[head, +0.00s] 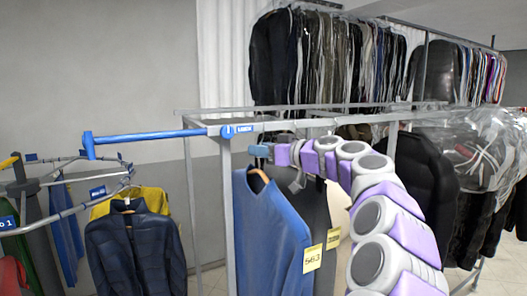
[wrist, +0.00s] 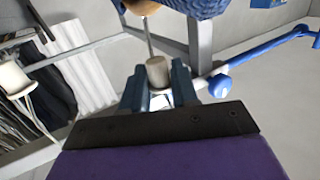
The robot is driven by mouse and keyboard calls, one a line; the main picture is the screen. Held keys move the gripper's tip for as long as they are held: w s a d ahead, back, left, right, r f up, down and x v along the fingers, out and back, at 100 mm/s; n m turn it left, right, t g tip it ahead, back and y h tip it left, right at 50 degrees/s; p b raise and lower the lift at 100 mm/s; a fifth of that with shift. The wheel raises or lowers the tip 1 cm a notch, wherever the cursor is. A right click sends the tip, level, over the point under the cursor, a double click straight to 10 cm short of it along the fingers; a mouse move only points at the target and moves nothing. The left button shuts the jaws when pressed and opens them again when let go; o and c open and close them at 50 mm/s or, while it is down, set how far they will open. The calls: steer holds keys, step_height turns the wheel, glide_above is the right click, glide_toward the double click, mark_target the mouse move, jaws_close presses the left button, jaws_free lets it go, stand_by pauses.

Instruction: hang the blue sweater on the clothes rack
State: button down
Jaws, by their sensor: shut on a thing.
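The blue sweater (head: 272,225) hangs upright from a wooden hanger (head: 259,174) in the middle of the head view, with a yellow 563 tag (head: 312,257). My gripper (head: 259,151) is just above the hanger. In the wrist view, my gripper (wrist: 158,88) is shut on the hanger's light cylindrical grip piece (wrist: 157,71), with a thin rod rising from it to the wood. A bit of blue sweater (wrist: 194,6) shows at the top there. The clothes rack has a blue bar (head: 150,135) left of the sweater; it also shows in the wrist view (wrist: 262,58). The bar looks bare.
A grey post (head: 227,200) stands just left of the sweater. A grey garment (head: 313,215) with another tag hangs close behind it. At left, a round rack (head: 60,212) holds a dark jacket (head: 130,250) and other clothes. Crowded garments (head: 330,60) fill the back.

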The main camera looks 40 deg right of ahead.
steer(key=shift+w+d+r, duration=0.1)
steer(key=shift+w+d, duration=0.15)
steer(key=shift+w, duration=0.75)
steer(key=shift+w+d, duration=0.2)
steer(key=shift+w, duration=0.75)
steer(key=shift+f+b, duration=0.75)
steer(key=shift+f, duration=0.1)
steer(key=shift+f+b, duration=1)
steer(key=shift+b, duration=0.5)
steer(key=c, duration=0.8)
jaws_free()
steer(key=shift+s, duration=0.1)
steer(key=b+v, duration=0.1)
steer(key=v, duration=1.6)
steer(key=shift+d+f+b, duration=0.1)
steer(key=shift+d+b, duration=0.1)
steer(key=shift+b, duration=0.15)
